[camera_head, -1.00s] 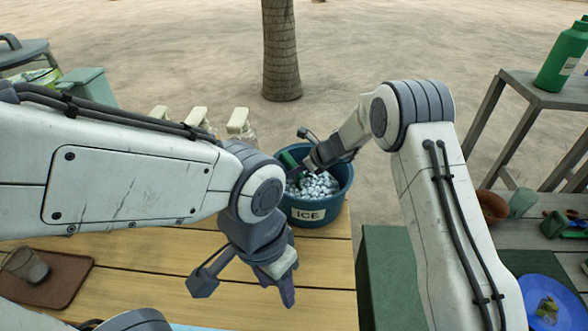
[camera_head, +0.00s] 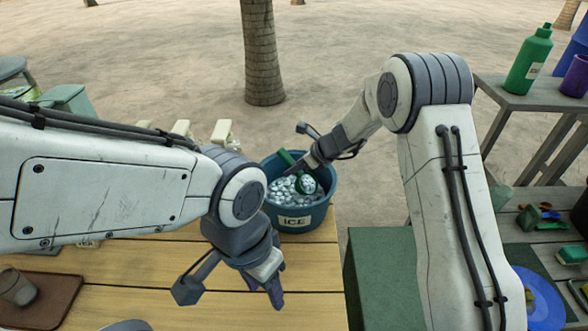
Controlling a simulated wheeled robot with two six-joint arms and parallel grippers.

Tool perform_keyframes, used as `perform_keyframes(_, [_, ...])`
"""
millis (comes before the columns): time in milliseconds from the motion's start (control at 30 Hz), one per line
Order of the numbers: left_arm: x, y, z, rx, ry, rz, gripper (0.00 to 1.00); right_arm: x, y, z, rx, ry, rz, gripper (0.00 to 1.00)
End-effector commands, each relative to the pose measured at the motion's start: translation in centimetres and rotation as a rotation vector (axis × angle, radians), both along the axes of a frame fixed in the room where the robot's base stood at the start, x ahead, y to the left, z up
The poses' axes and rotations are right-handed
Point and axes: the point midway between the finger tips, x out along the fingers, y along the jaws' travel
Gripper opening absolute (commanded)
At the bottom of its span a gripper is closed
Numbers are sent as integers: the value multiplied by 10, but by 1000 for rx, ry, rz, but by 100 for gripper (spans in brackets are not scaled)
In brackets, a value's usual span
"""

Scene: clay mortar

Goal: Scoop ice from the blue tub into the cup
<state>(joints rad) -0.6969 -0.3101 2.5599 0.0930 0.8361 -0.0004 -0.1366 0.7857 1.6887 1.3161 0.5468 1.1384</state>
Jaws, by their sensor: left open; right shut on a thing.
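The blue tub (camera_head: 327,208) labelled ICE stands at the table's far right corner, with many pale ice pieces (camera_head: 283,191) inside. My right gripper (camera_head: 297,168) reaches into the tub from the right and is shut on a green scoop (camera_head: 306,184). The scoop's round bowl faces the camera and shows ice pieces in it; I cannot tell whether it touches the ice below. My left gripper (camera_head: 232,287) is open and empty over the table, in front of the tub.
The brown tray (camera_head: 58,292) lies on the wooden table (camera_head: 160,305). Several pale-topped bottles (camera_head: 222,131) stand behind my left arm. A green box (camera_head: 375,270) is right of the table. A grey stand (camera_head: 515,97) holds a green bottle (camera_head: 529,62). A blue plate (camera_head: 545,300) lies at lower right.

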Motion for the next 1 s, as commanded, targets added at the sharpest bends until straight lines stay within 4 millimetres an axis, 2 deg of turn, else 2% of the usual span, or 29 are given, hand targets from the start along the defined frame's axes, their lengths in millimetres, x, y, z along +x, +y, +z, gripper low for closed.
perform_keyframes(33, [0, 0, 10, 0, 0, 0, 50, 0, 0, 12, 0, -1, 1, 0])
perform_keyframes(400, [0, 0, 46, 0, 0, 0, 50, 1, 0, 53, 1, -2, 0, 0])
perform_keyframes(1000, [0, 0, 113, 0, 0, 2, 50, 3, 6, 59, -80, 53, 1, 0])
